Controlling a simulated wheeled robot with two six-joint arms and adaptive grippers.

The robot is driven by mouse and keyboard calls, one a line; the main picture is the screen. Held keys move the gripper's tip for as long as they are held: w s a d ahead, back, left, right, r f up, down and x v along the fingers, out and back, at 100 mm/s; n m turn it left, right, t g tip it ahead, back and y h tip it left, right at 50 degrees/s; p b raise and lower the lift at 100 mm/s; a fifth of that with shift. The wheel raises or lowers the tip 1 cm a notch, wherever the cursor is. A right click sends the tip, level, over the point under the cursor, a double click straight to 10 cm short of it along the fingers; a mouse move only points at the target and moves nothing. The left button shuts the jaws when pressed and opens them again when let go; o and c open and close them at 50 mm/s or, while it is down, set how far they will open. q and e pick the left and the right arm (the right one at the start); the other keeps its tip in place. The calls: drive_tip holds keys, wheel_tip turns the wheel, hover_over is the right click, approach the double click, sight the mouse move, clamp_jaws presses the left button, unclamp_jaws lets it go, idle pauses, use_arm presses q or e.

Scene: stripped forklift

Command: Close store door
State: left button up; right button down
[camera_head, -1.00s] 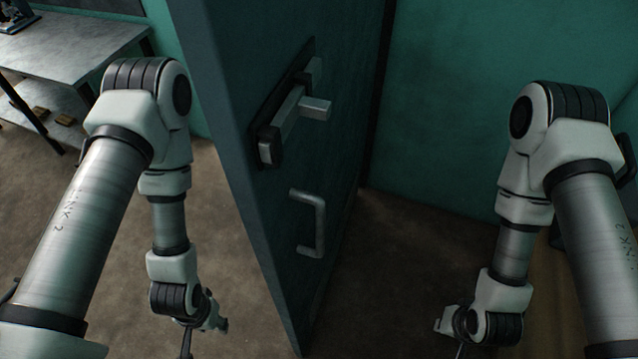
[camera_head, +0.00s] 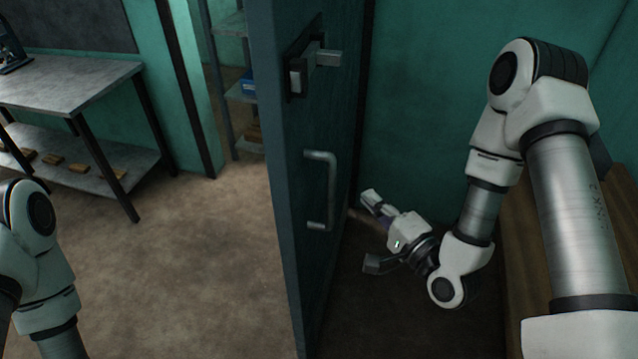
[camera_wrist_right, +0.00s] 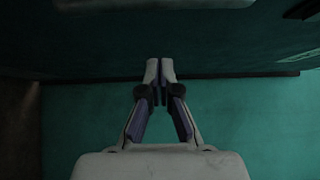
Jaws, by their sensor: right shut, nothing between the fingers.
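The store door (camera_head: 303,272) is a dark teal slab standing open, its edge toward me in the head view. A latch with a metal bar (camera_head: 318,58) is high on its right face. A grey D-shaped handle (camera_head: 323,190) is below it. My right gripper (camera_head: 371,201) is just right of the door, near handle height, apart from the handle in the picture. In the right wrist view its fingers (camera_wrist_right: 160,80) meet and hold nothing, with a dark teal surface beyond. Whether it touches the door cannot be told. My left arm shows at the lower left; its gripper is out of frame.
Left of the door is a doorway with shelves (camera_head: 237,92) beyond. A metal table (camera_head: 62,85) with a lower shelf stands at far left. A teal wall (camera_head: 425,100) is behind my right arm, and a wooden surface (camera_head: 530,215) at right. The floor left of the door is clear.

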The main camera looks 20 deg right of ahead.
sight(316, 163)
drive_tip(key=w+a+p, duration=0.1)
drive_tip(key=w+a, duration=0.1)
drive_tip(key=w, duration=0.1)
drive_tip(key=w+a+p, duration=0.1)
drive_tip(key=w+a, duration=0.1)
drive_tip(key=w, duration=0.1)
drive_tip(key=w+a+p, duration=0.1)
drive_tip(key=w+a, duration=0.1)
drive_tip(key=w, duration=0.2)
drive_tip(key=shift+a+r, duration=0.2)
drive_tip(key=shift+r, duration=0.05)
use_arm(q)
drive_tip(key=shift+s+a+r, duration=0.15)
drive_tip(key=shift+r, duration=0.35)
drive_tip(key=shift+s+a+r, duration=0.1)
drive_tip(key=shift+r, duration=0.4)
drive_tip(key=shift+w+d, duration=0.1)
use_arm(e)
drive_tip(key=shift+w+d+f, duration=0.1)
drive_tip(key=shift+d, duration=0.1)
